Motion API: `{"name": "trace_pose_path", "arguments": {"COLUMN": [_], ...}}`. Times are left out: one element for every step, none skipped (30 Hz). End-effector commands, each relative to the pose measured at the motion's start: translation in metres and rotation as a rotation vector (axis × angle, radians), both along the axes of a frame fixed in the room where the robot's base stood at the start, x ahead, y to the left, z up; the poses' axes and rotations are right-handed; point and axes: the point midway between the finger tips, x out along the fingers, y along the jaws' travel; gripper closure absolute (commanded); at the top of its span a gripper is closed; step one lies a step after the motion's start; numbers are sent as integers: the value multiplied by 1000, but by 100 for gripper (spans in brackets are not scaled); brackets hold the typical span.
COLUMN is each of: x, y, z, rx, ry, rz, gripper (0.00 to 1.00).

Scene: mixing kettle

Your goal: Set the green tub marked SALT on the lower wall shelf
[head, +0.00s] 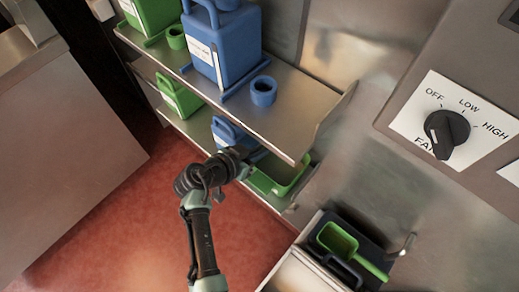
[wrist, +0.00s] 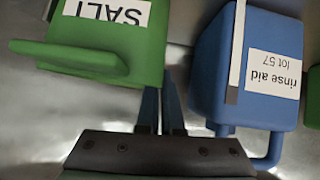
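The green tub marked SALT (wrist: 110,40) shows large at the upper left of the wrist view, its label upside down, with a green handle bar (wrist: 70,60) on its side. In the head view, a green tub (head: 285,176), which appears to be the same one, sits at the right end of the lower wall shelf (head: 205,118), partly hidden by the upper shelf. My gripper (head: 258,154) is beside it under the upper shelf's edge. In the wrist view, the fingers (wrist: 163,100) are close together between the tub and a blue jug, with nothing seen between them.
The blue rinse aid jug (wrist: 245,75) is close on the other side of my fingers. Another green container (head: 178,97) stands further left on the lower shelf. The upper shelf (head: 300,110) overhangs, holding a blue jug (head: 228,45) and cup (head: 263,91). A green scoop (head: 340,242) lies below right.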

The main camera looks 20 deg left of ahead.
Motion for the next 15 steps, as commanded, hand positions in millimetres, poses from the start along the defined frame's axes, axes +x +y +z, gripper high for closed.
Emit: {"name": "trace_pose_path", "arguments": {"x": [0,0,0,0,0,0,0,0,0,0,0,0,0,0,0], "y": [0,0,0,0,0,0,0,0,0,0,0,0,0,0,0], "z": [-2,-1,-1,-1,-1,-1,-1,-1,-1,-1,-1,-1,-1,-1,0], "rx": [0,0,0,0,0,0,0,0,0,-1,-1,-1,-1,-1,0], "ry": [0,0,0,0,0,0,0,0,0,0,0,0,0,0,0], "rz": [0,0,0,0,0,0,0,0,0,-1,-1,-1,-1,-1,0], "gripper": [95,89,82,77,71,67,67,67,67,67,67,67,67,67,67]}}
